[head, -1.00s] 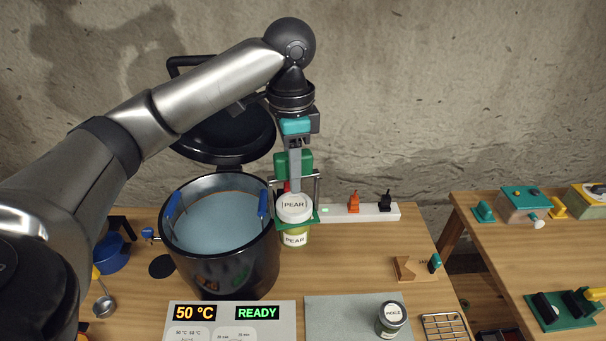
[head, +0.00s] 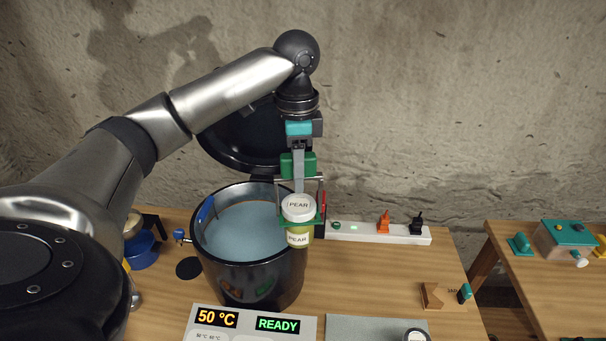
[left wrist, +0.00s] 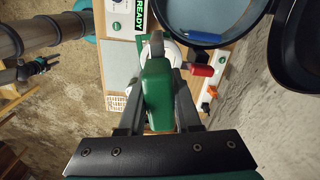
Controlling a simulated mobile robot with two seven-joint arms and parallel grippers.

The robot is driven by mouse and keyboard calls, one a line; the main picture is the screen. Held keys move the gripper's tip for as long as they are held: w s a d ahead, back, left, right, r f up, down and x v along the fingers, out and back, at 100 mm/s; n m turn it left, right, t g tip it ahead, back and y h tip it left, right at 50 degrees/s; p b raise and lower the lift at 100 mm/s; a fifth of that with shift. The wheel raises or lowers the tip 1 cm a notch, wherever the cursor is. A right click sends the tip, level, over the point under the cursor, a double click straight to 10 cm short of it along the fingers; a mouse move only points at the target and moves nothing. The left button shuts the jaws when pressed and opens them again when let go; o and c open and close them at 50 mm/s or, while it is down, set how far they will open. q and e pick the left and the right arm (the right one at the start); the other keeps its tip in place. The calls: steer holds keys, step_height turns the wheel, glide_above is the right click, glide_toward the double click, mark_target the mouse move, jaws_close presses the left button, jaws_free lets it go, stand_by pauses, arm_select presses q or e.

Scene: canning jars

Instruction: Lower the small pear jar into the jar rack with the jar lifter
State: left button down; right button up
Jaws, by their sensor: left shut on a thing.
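My left gripper (head: 298,160) is shut on the green handle of the jar lifter (head: 312,166); this handle also shows in the left wrist view (left wrist: 158,95). The small pear jar (head: 298,238), with a white lid marked PEAR, hangs upright in the lifter. In the head view it overlaps the right rim of the black pot (head: 250,283); its height above the rim is hard to tell. The pot holds bluish water. A blue handle (head: 206,209), apparently of the jar rack, shows inside its left wall. The rest of the rack is hidden.
The open pot lid (head: 240,140) stands behind the pot. A power strip (head: 370,232) with an orange and a black plug lies to the right. A panel reading 50 °C and READY (head: 250,322) is in front. Another jar lid (head: 416,335) shows at the bottom edge.

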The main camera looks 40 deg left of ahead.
arm_select(q)
steer(key=a, duration=0.9)
steer(key=shift+a, duration=0.4)
stand_by(0.4)
steer(key=shift+a, duration=0.1)
steer(key=a, duration=0.9)
steer(key=shift+a, duration=0.3)
stand_by(0.3)
steer(key=shift+w, duration=1.25)
steer(key=shift+f, duration=0.1)
